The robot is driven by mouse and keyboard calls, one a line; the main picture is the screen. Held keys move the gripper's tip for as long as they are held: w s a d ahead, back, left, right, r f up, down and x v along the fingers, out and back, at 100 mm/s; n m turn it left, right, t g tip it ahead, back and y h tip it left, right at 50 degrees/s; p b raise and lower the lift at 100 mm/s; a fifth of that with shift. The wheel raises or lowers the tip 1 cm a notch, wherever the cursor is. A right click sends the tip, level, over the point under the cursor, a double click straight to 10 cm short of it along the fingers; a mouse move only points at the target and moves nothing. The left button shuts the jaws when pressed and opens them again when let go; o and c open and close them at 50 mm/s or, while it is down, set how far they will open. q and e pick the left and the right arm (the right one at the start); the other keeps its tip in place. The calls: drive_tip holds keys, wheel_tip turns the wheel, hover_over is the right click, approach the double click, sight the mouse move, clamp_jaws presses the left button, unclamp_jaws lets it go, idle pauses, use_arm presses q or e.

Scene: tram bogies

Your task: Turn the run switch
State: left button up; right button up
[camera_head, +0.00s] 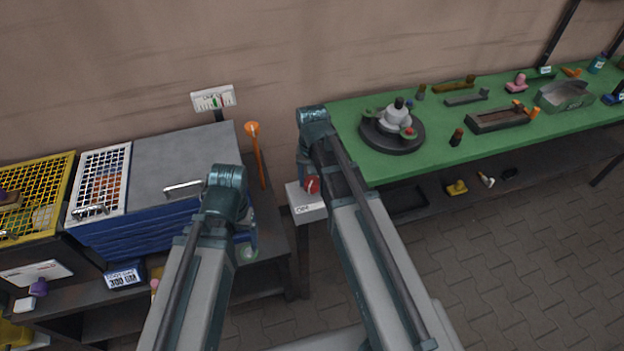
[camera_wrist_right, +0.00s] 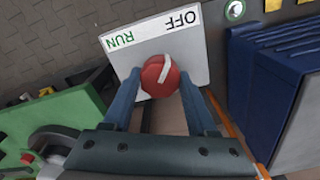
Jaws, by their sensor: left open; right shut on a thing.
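The run switch is a red round knob (camera_wrist_right: 160,76) with a white pointer bar on a pale plate (camera_wrist_right: 195,48) marked OFF and RUN. In the right wrist view the bar runs up and slightly right, toward the OFF side of the gap between the words. In the head view the red knob (camera_head: 312,185) shows beside my right arm, on its pale box (camera_head: 309,207). My right gripper (camera_wrist_right: 162,88) is shut on the knob, one blue finger on each side. My left gripper (camera_head: 247,243) is open over the dark bench to the left, partly hidden by its arm.
A blue cabinet (camera_head: 140,228) with a grey top and an orange-headed stick (camera_head: 256,150) stand left of the switch. A yellow mesh crate (camera_head: 38,190) is at far left. A green table (camera_head: 440,155) with a dark round fixture (camera_head: 392,135) and several parts is at right.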

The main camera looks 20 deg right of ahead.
sight(312, 181)
drive_tip(key=shift+m, duration=0.4)
drive_tip(key=o, duration=1.4)
drive_tip(key=shift+c, duration=0.2)
wheel_tip(312, 181, up, 14)
drive_tip(key=p, duration=1.3)
drive_tip(key=shift+p, duration=0.4)
drive_tip(key=shift+f, duration=0.2)
wheel_tip(312, 181, down, 13)
drive_tip(key=b, duration=1.3)
drive_tip(key=shift+f, duration=0.1)
